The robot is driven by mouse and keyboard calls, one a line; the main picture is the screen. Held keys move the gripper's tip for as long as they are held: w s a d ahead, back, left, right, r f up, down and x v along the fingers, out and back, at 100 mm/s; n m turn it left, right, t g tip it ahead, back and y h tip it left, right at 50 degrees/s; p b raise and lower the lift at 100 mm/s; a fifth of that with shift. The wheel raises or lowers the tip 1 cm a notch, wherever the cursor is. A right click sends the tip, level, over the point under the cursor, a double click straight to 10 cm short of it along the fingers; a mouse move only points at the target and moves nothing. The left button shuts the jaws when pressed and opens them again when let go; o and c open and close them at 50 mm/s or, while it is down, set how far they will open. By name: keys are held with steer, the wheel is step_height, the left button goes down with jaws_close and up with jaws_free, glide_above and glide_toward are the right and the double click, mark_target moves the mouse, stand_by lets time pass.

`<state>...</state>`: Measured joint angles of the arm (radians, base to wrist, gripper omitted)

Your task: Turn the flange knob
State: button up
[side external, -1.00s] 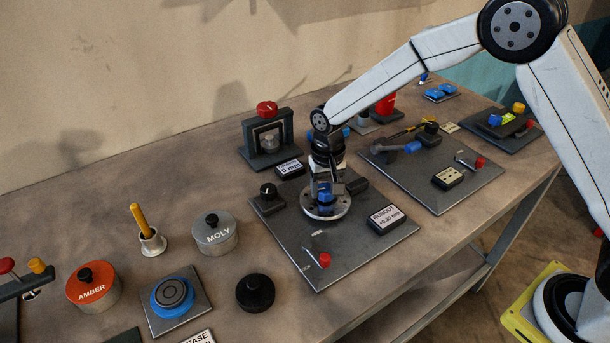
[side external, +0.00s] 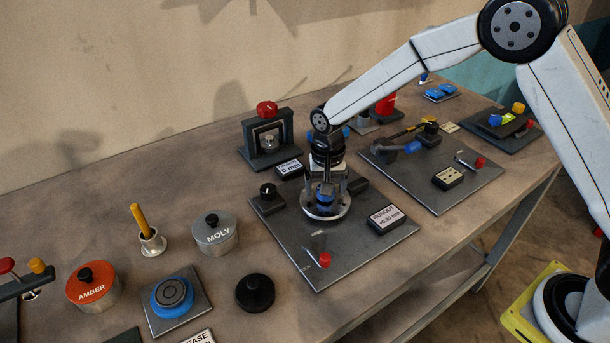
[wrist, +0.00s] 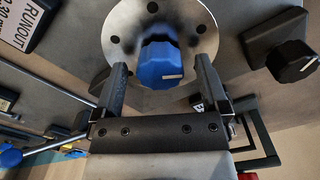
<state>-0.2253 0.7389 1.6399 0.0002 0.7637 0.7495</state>
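The blue flange knob (wrist: 162,66) has a white pointer mark and sits on a round metal flange (wrist: 198,38) with small holes. In the side view the knob (side external: 324,198) shows under my gripper (side external: 325,187), and the flange (side external: 341,209) lies on a dark metal plate. In the wrist view my gripper (wrist: 163,72) is open, with one finger on each side of the knob and a visible gap on both sides. The fingers point down, and I see no contact with the knob.
A black knob (side external: 268,190) stands left of the flange, a RUNOUT display (side external: 386,218) right of it, and a red-tipped lever (side external: 325,259) in front. A red-topped fixture (side external: 267,140) stands behind. MOLY (side external: 214,238) and AMBER (side external: 92,290) tins are at left.

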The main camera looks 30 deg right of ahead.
stand_by(0.3)
steer(key=shift+r, duration=3.9)
steer(key=shift+s+d, duration=0.4)
steer(key=s+d+n+t, duration=0.1)
steer(key=s+d+n, duration=0.2)
steer(key=s, duration=0.6)
steer(key=s+d+f+n+t, duration=0.1)
steer(key=s+d+n, duration=0.2)
steer(key=s+d, duration=0.4)
steer(key=s, duration=0.3)
steer(key=shift+f+t, duration=0.25)
steer(key=shift+t, duration=0.05)
steer(key=shift+d, duration=0.1)
